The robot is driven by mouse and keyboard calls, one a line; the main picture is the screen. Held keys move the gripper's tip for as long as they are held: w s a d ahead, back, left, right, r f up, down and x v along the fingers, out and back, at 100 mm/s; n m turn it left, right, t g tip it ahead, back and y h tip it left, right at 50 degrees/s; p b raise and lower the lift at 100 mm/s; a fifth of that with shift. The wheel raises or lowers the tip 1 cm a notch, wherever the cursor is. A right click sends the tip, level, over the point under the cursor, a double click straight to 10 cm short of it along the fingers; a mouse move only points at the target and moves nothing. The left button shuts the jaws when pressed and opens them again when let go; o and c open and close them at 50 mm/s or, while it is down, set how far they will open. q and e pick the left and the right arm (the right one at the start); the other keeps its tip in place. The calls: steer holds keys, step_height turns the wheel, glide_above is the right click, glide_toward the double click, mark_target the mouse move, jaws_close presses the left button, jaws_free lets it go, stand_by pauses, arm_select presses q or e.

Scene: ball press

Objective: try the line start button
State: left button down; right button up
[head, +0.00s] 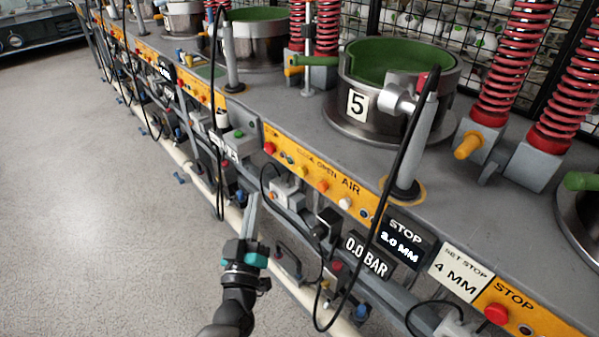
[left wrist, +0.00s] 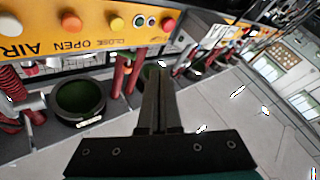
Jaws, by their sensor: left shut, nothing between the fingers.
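A small green button (head: 238,133) sits on top of a grey box (head: 236,146) at the front edge of the machine line in the head view. I cannot read a "line start" label on it. My left gripper (head: 253,199) is shut and empty. It points up the picture, below the grey box and apart from the green button. In the left wrist view the shut fingers (left wrist: 157,72) point up at the picture's middle and touch nothing that I can make out. My right gripper is not in view.
A yellow panel (head: 312,174) marked AIR, OPEN and CLOSE carries several buttons, including a red one (head: 269,148). A 0.0 BAR display (head: 366,255), black cables and a pale pipe lie close to my left arm. The grey floor (head: 90,200) at left is clear.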

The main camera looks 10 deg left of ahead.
mark_target(301, 172)
arm_select(q)
steer(key=w+d+b, duration=0.2)
steer(key=w+d, duration=0.3)
steer(key=w, duration=0.1)
steer(key=shift+w+d+b, duration=0.2)
steer(key=shift+w+b, duration=0.15)
steer(key=shift+w, duration=0.05)
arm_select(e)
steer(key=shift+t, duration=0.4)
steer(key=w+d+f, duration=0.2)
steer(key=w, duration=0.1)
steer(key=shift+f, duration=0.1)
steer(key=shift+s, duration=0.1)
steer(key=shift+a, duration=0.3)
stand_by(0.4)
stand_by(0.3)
arm_select(q)
steer(key=shift+w+d, duration=0.25)
steer(key=shift+w, duration=0.1)
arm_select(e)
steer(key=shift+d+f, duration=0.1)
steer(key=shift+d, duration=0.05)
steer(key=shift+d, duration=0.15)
